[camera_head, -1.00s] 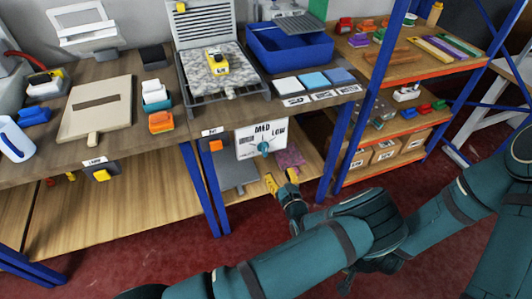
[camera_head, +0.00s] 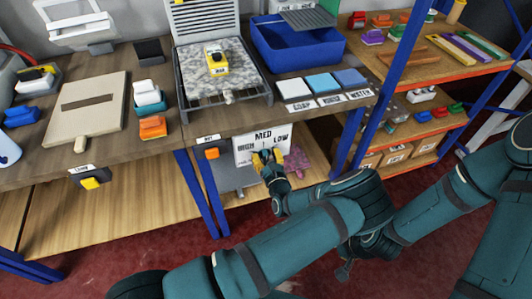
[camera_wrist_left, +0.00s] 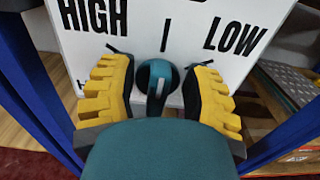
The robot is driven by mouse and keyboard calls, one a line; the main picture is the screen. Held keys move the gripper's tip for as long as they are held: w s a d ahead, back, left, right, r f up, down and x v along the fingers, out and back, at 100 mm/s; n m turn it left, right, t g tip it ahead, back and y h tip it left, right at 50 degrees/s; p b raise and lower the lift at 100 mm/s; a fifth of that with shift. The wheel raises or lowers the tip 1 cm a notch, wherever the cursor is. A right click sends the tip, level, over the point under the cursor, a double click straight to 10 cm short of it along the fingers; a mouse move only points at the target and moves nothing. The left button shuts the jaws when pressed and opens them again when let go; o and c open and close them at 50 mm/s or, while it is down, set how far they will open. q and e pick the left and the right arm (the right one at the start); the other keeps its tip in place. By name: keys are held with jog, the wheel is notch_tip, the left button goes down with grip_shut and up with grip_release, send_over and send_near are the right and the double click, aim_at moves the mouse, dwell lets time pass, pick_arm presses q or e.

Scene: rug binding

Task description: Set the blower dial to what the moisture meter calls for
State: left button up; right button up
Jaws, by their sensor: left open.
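The blower dial panel (camera_head: 246,146) is a white plate marked HIGH, MED and LOW, under the bench's front edge. In the left wrist view its teal knob (camera_wrist_left: 158,73) sits below a short tick mark. My left gripper (camera_head: 267,157) is at the panel. In the left wrist view its yellow fingers (camera_wrist_left: 158,88) are open on either side of the knob, with gaps visible. The gripper mostly hides the knob in the head view. The yellow moisture meter (camera_head: 216,61) rests on the grey speckled rug piece (camera_head: 206,82); its reading is too small to make out.
Blue bench legs (camera_head: 350,137) stand at either side of the panel. An orange switch (camera_head: 211,153) is left of it. A pink cloth (camera_head: 296,162) lies on the lower shelf.

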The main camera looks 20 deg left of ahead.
pick_arm(q)
grip_shut()
dwell(0.4)
jog(key=n+p, duration=0.2)
jog(key=shift+s+a+r+n, duration=0.1)
jog(key=shift+a+r+n, duration=0.1)
jog(key=shift+n, duration=0.2)
jog(key=n, duration=0.1)
jog(key=n+p, duration=0.1)
jog(key=shift+s+a+f+n, duration=0.1)
jog(key=shift+f+n, duration=0.05)
jog(key=shift+n, duration=0.15)
jog(key=n+p, duration=0.1)
jog(key=n, duration=0.1)
jog(key=shift+a+f+n, duration=0.1)
jog(key=shift+a+n, duration=0.05)
jog(key=shift+n, duration=0.15)
jog(key=shift+s+a+f+n+p, duration=0.1)
jog(key=shift+n+p, duration=0.15)
jog(key=shift+n, duration=0.7)
jog(key=shift+s+f+n+p, duration=0.1)
jog(key=shift+n+p, duration=0.1)
jog(key=shift+n, duration=0.75)
